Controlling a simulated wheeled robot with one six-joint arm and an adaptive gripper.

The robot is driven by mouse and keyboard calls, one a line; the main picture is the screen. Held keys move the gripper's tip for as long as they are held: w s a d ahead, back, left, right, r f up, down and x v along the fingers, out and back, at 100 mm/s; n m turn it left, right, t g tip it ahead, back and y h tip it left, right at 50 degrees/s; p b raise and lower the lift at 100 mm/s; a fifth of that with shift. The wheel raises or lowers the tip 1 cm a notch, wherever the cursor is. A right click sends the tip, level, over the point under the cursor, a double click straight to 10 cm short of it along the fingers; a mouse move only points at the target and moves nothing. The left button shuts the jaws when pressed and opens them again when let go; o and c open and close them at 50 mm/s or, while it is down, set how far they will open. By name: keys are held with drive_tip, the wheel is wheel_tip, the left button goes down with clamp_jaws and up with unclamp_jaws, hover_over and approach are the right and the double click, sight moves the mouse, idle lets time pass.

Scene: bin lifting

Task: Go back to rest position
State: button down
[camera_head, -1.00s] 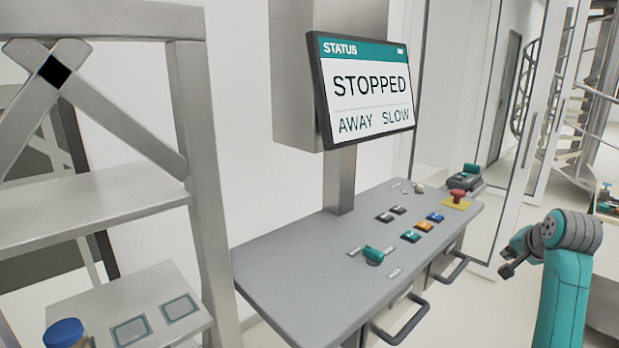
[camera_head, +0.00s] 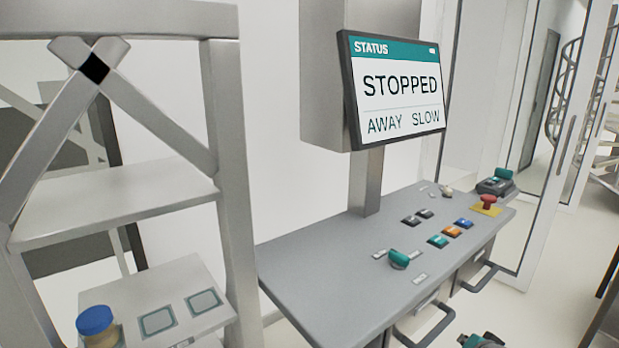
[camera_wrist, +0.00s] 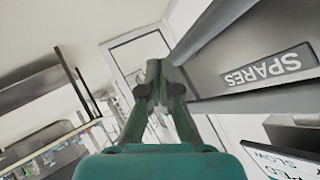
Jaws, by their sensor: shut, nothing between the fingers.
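My gripper (camera_wrist: 160,72) shows in the wrist view, its two fingers meeting at the tips in the middle of the picture. It is shut and empty, and nothing touches it. In the head view only a small teal and dark piece of my arm shows at the bottom edge, right of centre; the gripper itself cannot be made out there.
A grey control desk (camera_head: 330,270) with buttons, a teal knob (camera_head: 399,259) and a red stop button (camera_head: 488,200) stands ahead. Its screen (camera_head: 400,90) reads STOPPED, AWAY, SLOW. A metal shelf (camera_head: 120,200) with a blue-lidded jar (camera_head: 96,322) is left. A SPARES sign (camera_wrist: 262,70) shows in the wrist view.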

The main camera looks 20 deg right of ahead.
drive_tip(key=s+a+f+n+t, duration=0.1)
drive_tip(key=s+a+f+n, duration=0.1)
drive_tip(key=s+a+f, duration=0.4)
drive_tip(key=s+a+f+n+t+y, duration=0.1)
drive_tip(key=s+a+f, duration=0.1)
drive_tip(key=s+a, duration=0.45)
drive_tip(key=s+a+f+n, duration=0.2)
drive_tip(key=s+a+f, duration=0.2)
drive_tip(key=a, duration=0.5)
drive_tip(key=s+a+r+n+t+y, duration=0.1)
drive_tip(key=s+a+r+n, duration=0.1)
drive_tip(key=s, duration=0.6)
drive_tip(key=s+a+r+n+t+y, duration=0.1)
drive_tip(key=s+a+r+n, duration=0.1)
drive_tip(key=s+a+r, duration=0.3)
drive_tip(key=s+a+r+n+t+y, duration=0.1)
drive_tip(key=s+a+r+n, duration=0.2)
drive_tip(key=s, duration=0.8)
drive_tip(key=shift+s+a+r, duration=0.25)
drive_tip(key=shift+a+r, duration=0.5)
drive_tip(key=shift+a, duration=0.05)
